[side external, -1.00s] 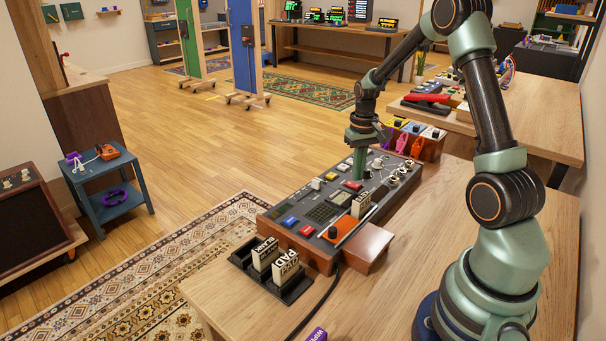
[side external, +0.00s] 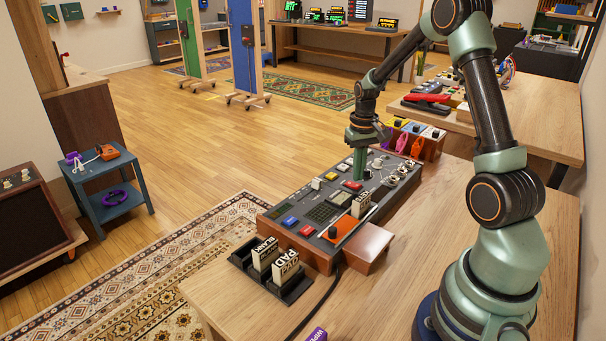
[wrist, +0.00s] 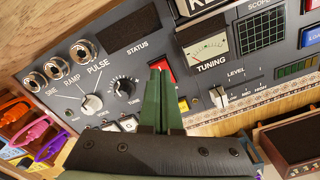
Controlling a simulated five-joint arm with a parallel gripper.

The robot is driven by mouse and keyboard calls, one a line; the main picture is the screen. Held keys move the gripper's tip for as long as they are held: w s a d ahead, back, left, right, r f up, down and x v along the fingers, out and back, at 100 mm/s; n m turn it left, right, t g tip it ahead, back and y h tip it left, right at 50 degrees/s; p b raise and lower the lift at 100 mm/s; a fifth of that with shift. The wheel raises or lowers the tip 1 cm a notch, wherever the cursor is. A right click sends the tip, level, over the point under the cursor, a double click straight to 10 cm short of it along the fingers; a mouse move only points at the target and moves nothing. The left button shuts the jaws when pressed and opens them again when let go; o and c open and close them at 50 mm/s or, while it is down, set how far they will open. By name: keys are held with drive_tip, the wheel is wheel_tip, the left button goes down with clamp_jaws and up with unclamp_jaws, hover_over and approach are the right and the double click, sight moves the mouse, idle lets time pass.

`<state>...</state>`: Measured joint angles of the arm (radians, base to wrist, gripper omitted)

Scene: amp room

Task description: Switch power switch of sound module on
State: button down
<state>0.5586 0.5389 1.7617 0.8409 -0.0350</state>
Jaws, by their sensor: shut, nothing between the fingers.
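The sound module (side external: 286,238) is a dark grey panel in a wooden case on the table in the side view. Its panel also fills much of the wrist view (wrist: 207,77), with a TUNING meter, a LEVEL slider (wrist: 217,96), a SINE/RAMP/PULSE knob (wrist: 93,104) and a TUNE knob (wrist: 124,86). My gripper (side external: 359,176) is shut and empty, pointing down at the panel's far half. In the wrist view its green fingertips (wrist: 160,70) are beside a red button (wrist: 169,67). I cannot tell whether they touch the panel. I cannot pick out the power switch; my gripper hides part of the panel.
A black holder with labelled blocks (side external: 265,255) stands in front of the module. Coloured boxes (side external: 425,137) stand beyond its far end. A black cable (side external: 318,302) runs near the module. The table to the right of the module is mostly bare.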

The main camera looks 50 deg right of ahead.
sight(357, 185)
drive_tip(key=shift+f, duration=0.95)
idle(0.7)
drive_tip(key=shift+r, duration=3.55)
drive_tip(key=s+a+r+n+t, duration=0.1)
drive_tip(key=a+r+n+t, duration=0.15)
drive_tip(key=a+r, duration=0.8)
drive_tip(key=s+a+r+n+t, duration=0.1)
drive_tip(key=s+a, duration=0.2)
drive_tip(key=a, duration=0.3)
drive_tip(key=s+a+n+t, duration=0.2)
drive_tip(key=s+a, duration=0.2)
drive_tip(key=a, duration=0.2)
drive_tip(key=shift+s+a+r, duration=0.15)
drive_tip(key=shift+a+r, duration=0.1)
drive_tip(key=shift+r, duration=0.1)
